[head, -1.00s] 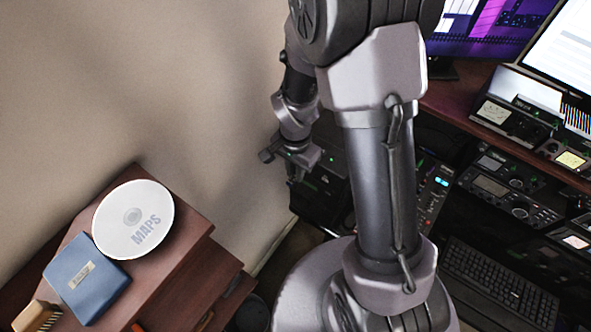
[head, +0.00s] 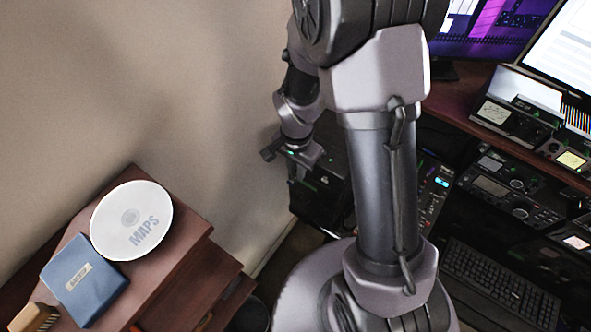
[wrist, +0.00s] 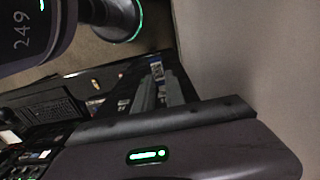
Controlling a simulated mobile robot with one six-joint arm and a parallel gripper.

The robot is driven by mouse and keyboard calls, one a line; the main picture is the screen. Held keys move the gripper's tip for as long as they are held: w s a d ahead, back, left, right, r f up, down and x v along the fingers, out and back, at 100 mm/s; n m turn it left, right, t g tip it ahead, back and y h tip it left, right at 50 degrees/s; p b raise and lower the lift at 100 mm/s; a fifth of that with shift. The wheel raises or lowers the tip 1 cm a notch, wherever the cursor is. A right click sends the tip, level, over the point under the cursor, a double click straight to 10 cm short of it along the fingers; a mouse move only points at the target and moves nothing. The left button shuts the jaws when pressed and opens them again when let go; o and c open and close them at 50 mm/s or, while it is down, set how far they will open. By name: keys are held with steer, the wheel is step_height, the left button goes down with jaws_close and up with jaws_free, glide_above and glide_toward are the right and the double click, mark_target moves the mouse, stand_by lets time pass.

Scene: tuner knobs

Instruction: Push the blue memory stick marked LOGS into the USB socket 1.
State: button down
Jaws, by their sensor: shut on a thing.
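In the wrist view my gripper (wrist: 157,88) is shut on a small blue piece with pale lettering, the blue memory stick (wrist: 157,71), held at the fingertips. The lettering is too small to read. In the head view my gripper (head: 294,176) is at the black box (head: 325,188) by the wall, over its near left part; the stick cannot be made out there. USB socket 1 cannot be picked out in either view. Whether the stick touches or enters a socket cannot be told.
A brown wooden cabinet (head: 185,262) at left bears a white MAPS disc (head: 131,220), a blue box (head: 85,281) and a brush (head: 34,318). Radio gear (head: 507,192) and a keyboard (head: 497,283) are at right. The wall (head: 150,80) is close to my gripper.

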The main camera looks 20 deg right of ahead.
steer(key=shift+w+d, duration=0.45)
steer(key=shift+d, duration=0.15)
steer(key=c, duration=1.3)
jaws_free()
step_height(320, 180, up, 17)
steer(key=shift+r+p, duration=0.2)
steer(key=shift+p, duration=1)
